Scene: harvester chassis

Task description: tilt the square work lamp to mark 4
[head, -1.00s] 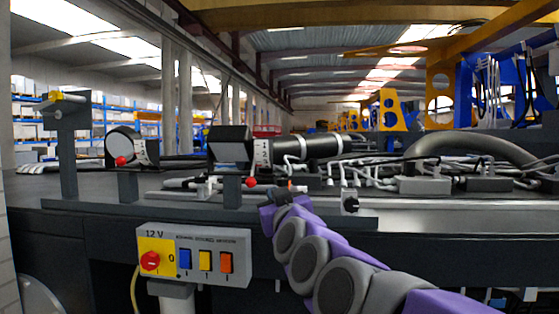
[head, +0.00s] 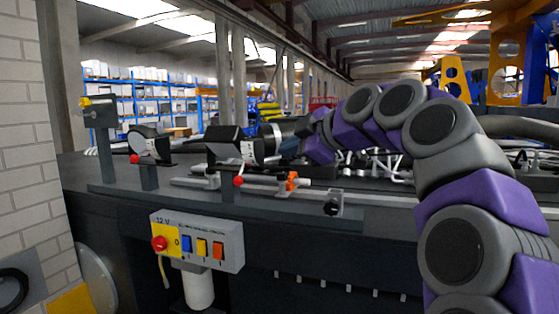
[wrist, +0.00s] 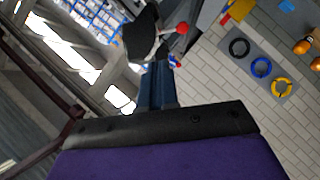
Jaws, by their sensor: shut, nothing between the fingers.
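The square work lamp (head: 224,140) is a dark box-shaped head on the chassis deck, left of centre in the head view. A pale scale plate (head: 248,151) is on its right side; its marks are too small to read. A red ball knob (head: 238,181) is below it. My gripper (head: 266,135) is shut and empty, close to the lamp's right side; I cannot tell whether they touch. In the wrist view, the shut fingers (wrist: 156,82) point at a dark lamp head (wrist: 142,38) with a red ball (wrist: 182,28) beside it.
A round lamp (head: 148,144) with its own red knob stands left of the square one. A post (head: 100,115) stands farther left. A rail with an orange clamp (head: 291,181) runs in front. A 12 V switch box (head: 197,240) hangs on the chassis front. Pipes and cables lie right.

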